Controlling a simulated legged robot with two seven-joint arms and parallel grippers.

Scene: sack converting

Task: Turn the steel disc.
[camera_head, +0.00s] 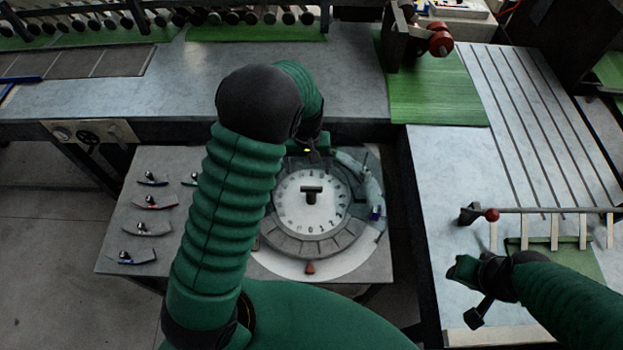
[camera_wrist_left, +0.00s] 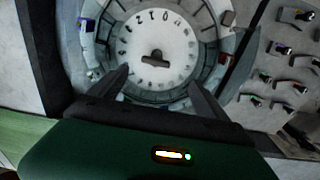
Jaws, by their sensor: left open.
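The round steel disc (camera_head: 328,188) has a pale face with dark figures around its edge and a dark T-shaped handle (camera_head: 312,191) at its centre. A segmented grey ring (camera_head: 301,245) surrounds it. My left gripper (camera_head: 312,152) is above the far side of the ring, partly hidden by my own arm. In the left wrist view its two fingers (camera_wrist_left: 162,82) are spread apart with nothing between them, and the T handle (camera_wrist_left: 155,60) shows beyond them, apart from the tips. My right gripper (camera_head: 472,285) is over the right-hand table; its jaws are unclear.
The disc stands on a grey table (camera_head: 130,215) with several small curved pieces (camera_head: 148,229) at left. A red marker (camera_head: 310,267) sits at the ring's near edge. A rail with a red knob (camera_head: 492,215) crosses the right table. A bench (camera_head: 360,90) runs behind.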

